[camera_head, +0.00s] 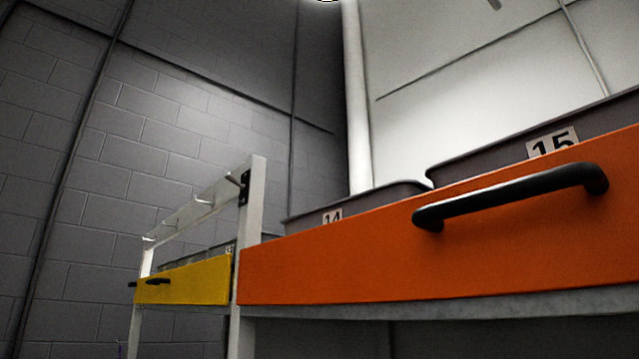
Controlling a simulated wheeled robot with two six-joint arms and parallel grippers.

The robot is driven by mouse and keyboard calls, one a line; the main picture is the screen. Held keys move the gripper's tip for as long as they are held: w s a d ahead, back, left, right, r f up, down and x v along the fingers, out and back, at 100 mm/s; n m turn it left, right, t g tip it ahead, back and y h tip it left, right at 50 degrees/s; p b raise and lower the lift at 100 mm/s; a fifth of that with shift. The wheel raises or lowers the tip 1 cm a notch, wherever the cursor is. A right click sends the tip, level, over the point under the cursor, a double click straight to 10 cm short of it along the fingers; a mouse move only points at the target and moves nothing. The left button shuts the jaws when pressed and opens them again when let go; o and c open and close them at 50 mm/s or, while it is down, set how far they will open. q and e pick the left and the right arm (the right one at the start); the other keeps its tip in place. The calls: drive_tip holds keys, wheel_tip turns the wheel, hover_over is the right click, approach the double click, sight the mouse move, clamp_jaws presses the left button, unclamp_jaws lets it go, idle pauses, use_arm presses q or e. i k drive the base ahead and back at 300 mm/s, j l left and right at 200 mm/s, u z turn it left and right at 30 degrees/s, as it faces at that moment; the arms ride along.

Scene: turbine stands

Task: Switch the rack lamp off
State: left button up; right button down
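The near rack has an orange front panel (330,264) with a black bar handle (515,195), seen close and from below. A white upright post (252,215) stands at its left end. A small black fitting (244,187) with a short peg sits near the top of the post; I cannot tell if it is a switch. A bright glow (327,1) is cut off by the top edge; I cannot tell if it is the rack lamp. Neither of my grippers is in view.
Grey bins labelled 14 (355,205) and 15 (500,158) sit behind the orange panel. A rack with a yellow panel (190,283) and a hooked rail (195,206) stands farther left. A grey block wall (165,130) closes the left side.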

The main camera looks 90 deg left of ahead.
sight(229, 177)
drive_tip(key=u, duration=3.3)
